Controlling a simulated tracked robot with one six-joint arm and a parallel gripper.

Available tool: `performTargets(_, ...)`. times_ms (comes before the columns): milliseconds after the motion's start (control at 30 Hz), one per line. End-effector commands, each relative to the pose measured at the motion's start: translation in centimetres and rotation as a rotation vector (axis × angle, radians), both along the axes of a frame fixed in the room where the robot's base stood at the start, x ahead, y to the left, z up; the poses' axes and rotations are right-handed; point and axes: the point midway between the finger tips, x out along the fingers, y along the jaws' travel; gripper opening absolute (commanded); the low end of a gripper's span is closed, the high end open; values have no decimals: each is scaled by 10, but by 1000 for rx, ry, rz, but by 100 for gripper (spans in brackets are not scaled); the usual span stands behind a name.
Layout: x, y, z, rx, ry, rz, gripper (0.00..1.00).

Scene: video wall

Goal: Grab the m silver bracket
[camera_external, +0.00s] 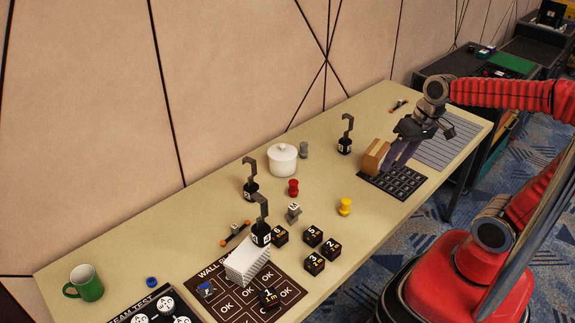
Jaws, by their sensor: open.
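My gripper (393,163) is open at the right part of the table, pointing down over a dark gridded pad (405,188). A brown box (376,157) stands just left of its fingers; I cannot tell whether they touch. A small silver-grey piece with a dark mark on its top (293,211) stands mid-table, well to the left of my gripper. It may be the m silver bracket, but its mark is too small to read. Several dark hook-shaped pieces on black labelled bases stand nearby, one behind the piece (250,180), one left of it (262,222), one farther right (346,135).
A white lidded pot (282,160), a red piece (293,187) and a yellow piece (345,206) stand around the silver piece. Black numbered cubes (313,236) and a white ribbed block (247,260) are in front. A green mug (86,283) is far left.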

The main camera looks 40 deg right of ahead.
Motion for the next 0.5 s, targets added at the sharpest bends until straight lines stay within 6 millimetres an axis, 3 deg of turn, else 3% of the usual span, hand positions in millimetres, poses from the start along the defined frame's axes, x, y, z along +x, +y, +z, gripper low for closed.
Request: performTargets(500,63,32,-31,262,271,-226,44)
